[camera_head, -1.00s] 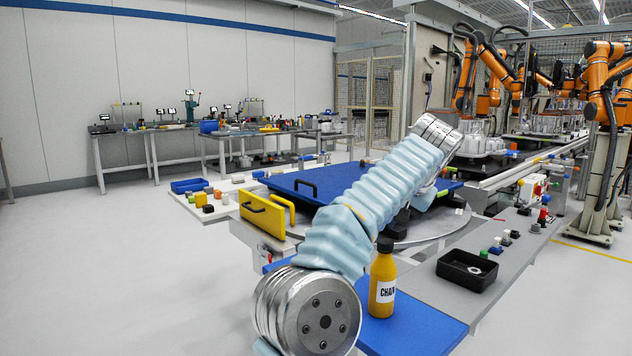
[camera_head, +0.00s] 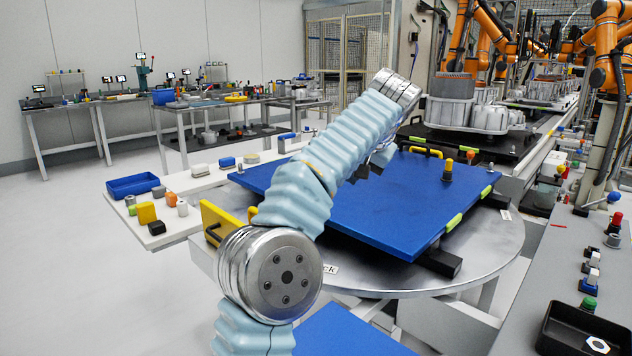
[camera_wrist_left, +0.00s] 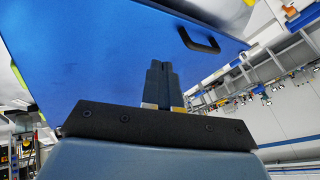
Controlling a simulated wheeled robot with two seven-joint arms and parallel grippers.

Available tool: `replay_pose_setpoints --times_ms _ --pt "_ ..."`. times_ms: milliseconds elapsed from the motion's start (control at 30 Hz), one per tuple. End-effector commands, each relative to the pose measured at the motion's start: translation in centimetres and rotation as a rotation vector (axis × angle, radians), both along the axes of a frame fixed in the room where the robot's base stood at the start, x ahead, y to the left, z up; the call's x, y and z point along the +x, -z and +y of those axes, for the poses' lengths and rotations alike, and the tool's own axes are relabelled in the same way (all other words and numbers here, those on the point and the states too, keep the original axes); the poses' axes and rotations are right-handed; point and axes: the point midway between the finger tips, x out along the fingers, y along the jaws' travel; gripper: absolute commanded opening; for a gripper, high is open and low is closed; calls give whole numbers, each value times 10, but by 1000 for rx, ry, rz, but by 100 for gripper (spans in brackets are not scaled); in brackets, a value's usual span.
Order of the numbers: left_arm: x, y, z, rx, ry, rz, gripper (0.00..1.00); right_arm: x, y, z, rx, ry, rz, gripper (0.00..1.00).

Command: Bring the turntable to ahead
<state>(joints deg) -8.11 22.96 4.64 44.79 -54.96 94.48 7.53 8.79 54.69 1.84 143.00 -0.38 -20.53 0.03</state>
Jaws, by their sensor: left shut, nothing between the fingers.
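The turntable (camera_head: 490,252) is a round silver disc in the middle of the head view. A large blue plate (camera_head: 350,215) lies over it, with a yellow handle (camera_head: 426,151), yellow-green edge pads and a small upright knob (camera_head: 448,168). My left arm crosses in front and hides the plate's left part. My left gripper (camera_head: 380,158) is a small dark shape above the plate, partly hidden by the arm. In the left wrist view, its fingers (camera_wrist_left: 161,72) are together and empty in front of the blue plate, near a black handle (camera_wrist_left: 199,41). Whether they touch is unclear.
A yellow block with a handle (camera_head: 220,222) stands at the turntable's left. A white side table holds a blue tray (camera_head: 136,186) and small parts. A black bin (camera_head: 590,325) and buttons sit on the right bench. Open floor lies at the left.

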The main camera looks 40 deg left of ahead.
Motion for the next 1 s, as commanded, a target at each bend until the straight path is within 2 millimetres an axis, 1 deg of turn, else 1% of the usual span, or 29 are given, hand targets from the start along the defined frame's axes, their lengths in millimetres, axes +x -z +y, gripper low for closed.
replay_pose_setpoints --times_ms 167,267,400,633,700,800,1000 --pt "3 7 5 0 0 0 0 0 0 0 -1 1 1 66" --pt "7 20 13 1 0 4 0 0 0 -1 -1 2 1 66" --pt "16 44 28 1 -2 5 0 0 0 0 -1 1 1 66" --pt "31 84 51 0 -2 3 0 0 6 -1 -1 1 1 66" --pt "29 81 64 -1 -4 -1 0 0 2 0 -1 1 1 66" --pt "28 81 77 -1 -3 -1 0 0 1 0 -1 1 1 66" --pt "27 82 89 -1 0 -1 0 0 0 0 0 1 0 66"
